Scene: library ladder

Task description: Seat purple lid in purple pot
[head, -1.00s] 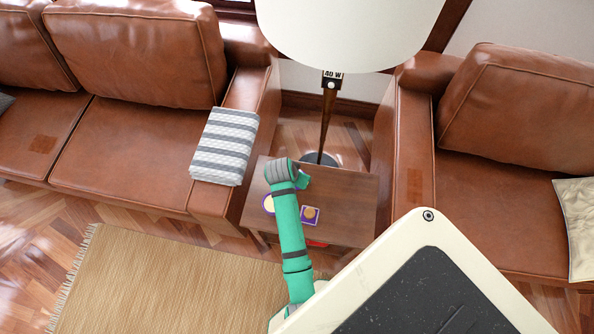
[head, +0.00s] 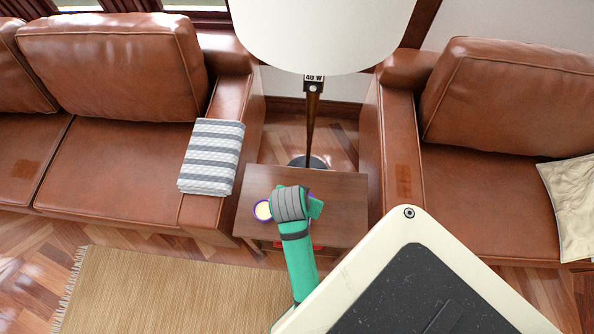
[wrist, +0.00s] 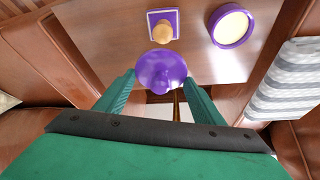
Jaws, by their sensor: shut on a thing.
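The purple lid (wrist: 161,70) is a round disc with a knob, held between the fingers of my gripper (wrist: 160,86) in the wrist view. The round purple pot (wrist: 231,26) stands on the side table, apart from the lid, up and to the right of it in the wrist view. It has a purple rim and a cream inside. In the head view the pot (head: 262,210) is just left of my gripper (head: 316,208). My arm hides the lid there.
A square purple piece with a tan rounded top (wrist: 165,25) is on the wooden side table (head: 345,205), left of the pot in the wrist view. A lamp (head: 312,110) stands behind the table. Leather sofas flank it; a striped cloth (head: 212,157) hangs over the left armrest.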

